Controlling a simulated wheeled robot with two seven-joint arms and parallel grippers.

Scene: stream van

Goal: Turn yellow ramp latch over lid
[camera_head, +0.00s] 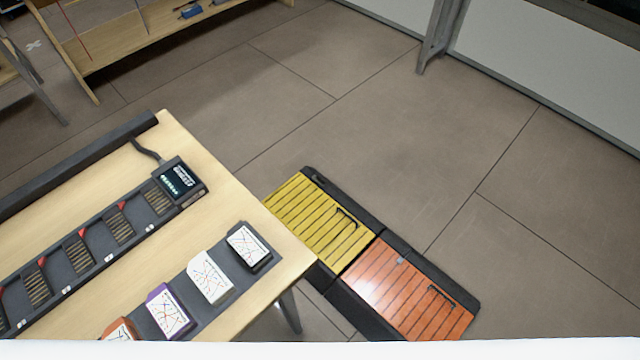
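A yellow ribbed panel (316,226) in a black frame lies low near the floor, just past the table's right corner. A dark bar (347,216), perhaps a handle or the latch, lies on its right part; I cannot tell which. An orange-red ribbed panel (405,288) adjoins it at the lower right, with a similar dark bar (441,296). A small grey piece (400,260) sits at the orange panel's upper edge. The table corner hides part of the yellow panel's left side. Neither of my grippers is in view.
A wooden table (222,198) fills the lower left, holding a black slotted rack (85,262) with a small display unit (180,182) and several white-topped blocks (210,277). A wooden shelf (135,42) stands at the upper left. Open tiled floor (400,130) lies beyond the panels.

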